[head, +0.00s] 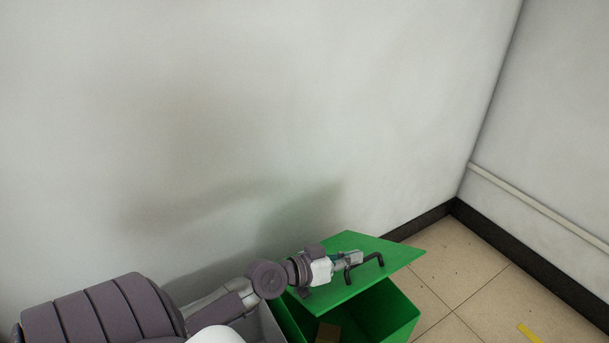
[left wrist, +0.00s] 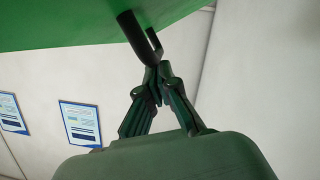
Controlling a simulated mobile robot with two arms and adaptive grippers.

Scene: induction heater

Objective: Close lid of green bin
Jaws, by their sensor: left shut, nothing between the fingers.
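The green bin (head: 391,315) stands on the floor by the wall, with a brown item (head: 328,333) inside. Its green lid (head: 395,254) is tilted partway open above it, leaving a gap at the front. A dark handle (head: 376,259) sits on the lid. My left gripper (head: 354,259) is over the lid beside the handle. In the left wrist view, my left gripper (left wrist: 158,72) is shut and empty, its fingertips close to the dark handle (left wrist: 132,34) below the green lid (left wrist: 60,24). I cannot tell whether they touch. My right gripper is out of view.
A grey bin (head: 262,326) stands left of the green bin, partly hidden by my arm. White walls (head: 200,120) meet at a corner behind, with dark skirting. Tiled floor (head: 470,265) to the right is free, apart from a yellow strip (head: 530,333). Framed posters (left wrist: 82,124) show on a wall.

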